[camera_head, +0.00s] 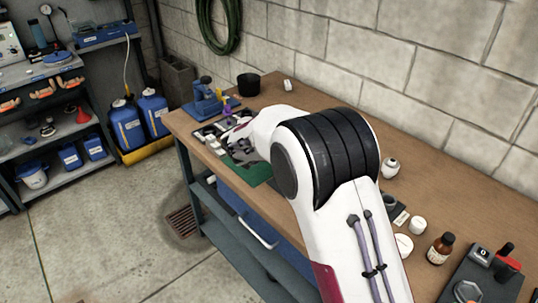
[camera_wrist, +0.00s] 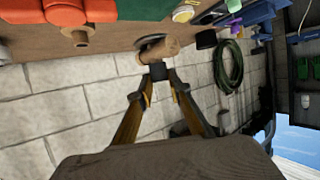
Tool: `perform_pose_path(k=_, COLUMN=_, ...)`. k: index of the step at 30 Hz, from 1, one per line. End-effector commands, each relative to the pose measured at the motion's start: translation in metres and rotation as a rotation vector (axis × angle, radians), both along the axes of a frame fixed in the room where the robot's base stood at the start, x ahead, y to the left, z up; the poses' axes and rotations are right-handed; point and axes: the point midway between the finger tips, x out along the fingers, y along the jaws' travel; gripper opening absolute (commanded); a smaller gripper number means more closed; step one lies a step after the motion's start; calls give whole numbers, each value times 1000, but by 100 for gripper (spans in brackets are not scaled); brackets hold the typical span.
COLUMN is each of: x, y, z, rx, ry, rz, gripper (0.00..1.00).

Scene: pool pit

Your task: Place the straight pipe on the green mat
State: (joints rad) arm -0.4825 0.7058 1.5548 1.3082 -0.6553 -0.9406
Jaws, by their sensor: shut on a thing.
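My gripper (camera_wrist: 158,74) has its two fingers drawn together at the tips in the wrist view. They are shut on a short tan cylinder, which looks like the straight pipe (camera_wrist: 156,51). The green mat (camera_wrist: 145,9) shows at the top edge of the wrist view, apart from the pipe. In the head view the green mat (camera_head: 254,172) lies on the workbench, partly hidden by my arm. My gripper (camera_head: 241,150) is beside the mat's far left part there. The pipe cannot be made out in the head view.
The wooden workbench (camera_head: 325,128) stands against a block wall. A blue device (camera_head: 206,101) and a black cup (camera_head: 248,84) stand near its far end. A brown bottle (camera_head: 440,248) and small white jars are at the near right. Orange rounded things (camera_wrist: 65,12) show in the wrist view.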

Motion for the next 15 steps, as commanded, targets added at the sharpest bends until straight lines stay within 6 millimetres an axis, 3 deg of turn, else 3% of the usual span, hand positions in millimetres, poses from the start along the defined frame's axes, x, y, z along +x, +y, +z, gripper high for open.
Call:
perform_pose_path(k=6, x=5, y=38, z=-2, rx=-1, ry=0, rz=147, gripper=0)
perform_pose_path(k=15, x=3, y=52, z=-9, rx=-1, ry=0, rz=207, gripper=0)
